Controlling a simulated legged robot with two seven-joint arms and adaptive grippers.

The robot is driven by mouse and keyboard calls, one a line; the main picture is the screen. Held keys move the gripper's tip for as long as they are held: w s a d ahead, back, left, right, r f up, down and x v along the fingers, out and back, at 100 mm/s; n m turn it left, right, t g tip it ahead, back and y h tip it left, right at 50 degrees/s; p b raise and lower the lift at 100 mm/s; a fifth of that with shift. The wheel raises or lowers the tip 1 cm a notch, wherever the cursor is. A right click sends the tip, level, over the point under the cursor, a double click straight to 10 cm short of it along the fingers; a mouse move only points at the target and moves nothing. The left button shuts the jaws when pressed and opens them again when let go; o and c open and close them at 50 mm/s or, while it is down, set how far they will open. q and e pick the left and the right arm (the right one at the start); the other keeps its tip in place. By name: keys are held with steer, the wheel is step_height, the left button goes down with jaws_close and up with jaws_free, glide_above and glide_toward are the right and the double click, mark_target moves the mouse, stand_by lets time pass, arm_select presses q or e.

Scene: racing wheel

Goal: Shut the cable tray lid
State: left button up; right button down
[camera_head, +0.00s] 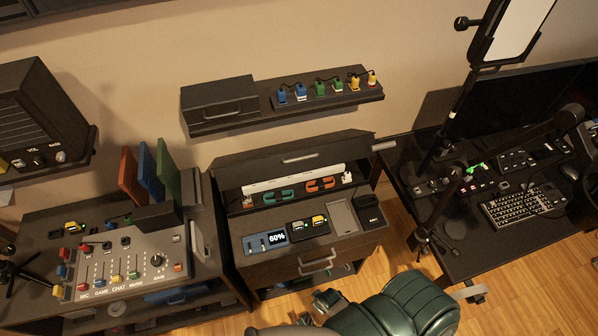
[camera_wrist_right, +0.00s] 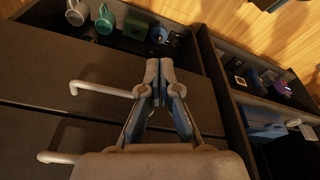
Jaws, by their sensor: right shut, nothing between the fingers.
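The dark cable tray lid (camera_head: 290,160) stands raised at the back of the middle cabinet in the head view, with a grey bar handle (camera_head: 300,157) on it. Below it the cable tray is open. A white power strip (camera_head: 293,178), a green cable coil (camera_head: 279,196) and an orange cable coil (camera_head: 321,184) lie inside. My right gripper (camera_wrist_right: 159,65) is shut and empty in the right wrist view, in front of dark panels with two bar handles (camera_wrist_right: 100,88). I cannot pick it out clearly in the head view. My left gripper is not in view.
A drawer handle (camera_head: 317,264) sticks out in front. A wall shelf (camera_head: 285,115) hangs above. Mugs (camera_wrist_right: 104,18) sit in an open compartment beside my right gripper.

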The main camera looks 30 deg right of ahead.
steer(key=w+a+r+t+y, duration=0.1)
steer(key=w+r+t, duration=0.2)
steer(key=w+r, duration=0.6)
steer(key=w+a+r+n+t+y+p, duration=0.1)
steer(key=w+r+t, duration=0.35)
steer(key=r, duration=0.85)
steer(key=w+r+t+y, duration=0.1)
steer(key=w+r+t, duration=0.2)
steer(key=w+r, duration=0.7)
steer(key=w+d+r+m+t+h, duration=0.4)
steer(key=d+r+m+t+h, duration=0.3)
steer(key=d+r, duration=0.6)
steer(key=n+h, duration=0.1)
glide_above(303, 155)
steer(key=s+a, duration=0.2)
steer(key=s, duration=0.2)
steer(key=shift+w+f, duration=0.2)
steer(key=shift+f, duration=0.7)
steer(key=shift+s+f+b, duration=0.2)
steer(key=shift+f+b, duration=0.25)
steer(key=shift+f, duration=0.15)
